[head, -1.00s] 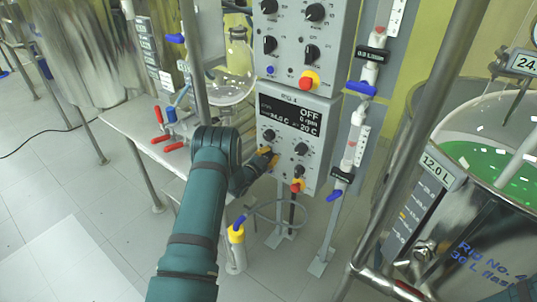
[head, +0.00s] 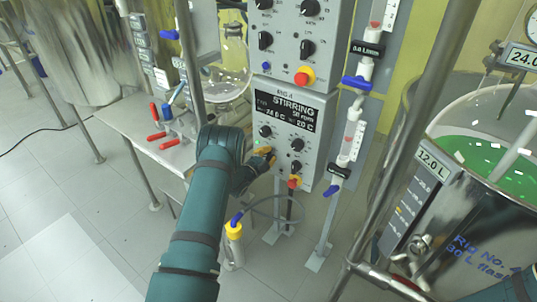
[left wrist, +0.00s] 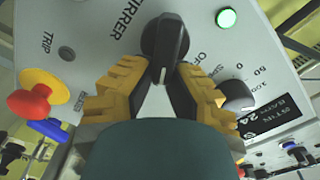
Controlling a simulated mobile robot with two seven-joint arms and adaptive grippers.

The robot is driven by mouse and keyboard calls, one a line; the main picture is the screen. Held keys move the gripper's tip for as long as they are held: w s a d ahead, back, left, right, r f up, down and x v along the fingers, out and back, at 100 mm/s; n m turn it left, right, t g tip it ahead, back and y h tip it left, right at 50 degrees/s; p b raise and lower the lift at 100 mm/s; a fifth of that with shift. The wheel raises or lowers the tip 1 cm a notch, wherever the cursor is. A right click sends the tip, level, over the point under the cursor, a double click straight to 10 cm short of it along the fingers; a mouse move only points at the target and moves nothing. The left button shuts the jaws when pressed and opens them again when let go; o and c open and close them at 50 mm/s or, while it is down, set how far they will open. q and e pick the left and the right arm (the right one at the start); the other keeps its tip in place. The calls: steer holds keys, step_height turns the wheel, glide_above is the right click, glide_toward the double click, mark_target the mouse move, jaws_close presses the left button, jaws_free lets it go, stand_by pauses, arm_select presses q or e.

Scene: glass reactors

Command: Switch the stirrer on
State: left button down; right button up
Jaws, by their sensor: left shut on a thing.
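The stirrer knob (left wrist: 166,42) is black, on the grey control panel under the word STIRRER. My left gripper (left wrist: 160,85) has its yellow fingers on both sides of the knob and is shut on it. In the head view my left gripper (head: 266,157) is at the lower left of the lower control box (head: 312,150). A green lamp (left wrist: 226,18) near the knob is lit. My right gripper is not in view.
A red emergency button (left wrist: 33,92) on a yellow base is beside the left finger in the wrist view. A glass flask (head: 232,70) and red-handled valves (head: 160,137) are left of the box. A steel vessel (head: 460,235) with green liquid stands right.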

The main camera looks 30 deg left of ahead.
arm_select(q)
steer(key=shift+a, duration=0.15)
steer(key=c, duration=0.9)
jaws_free()
steer(key=shift+w, duration=0.1)
steer(key=shift+w+f, duration=0.1)
steer(key=s, duration=0.8)
steer(key=s+a, duration=0.1)
steer(key=s, duration=0.3)
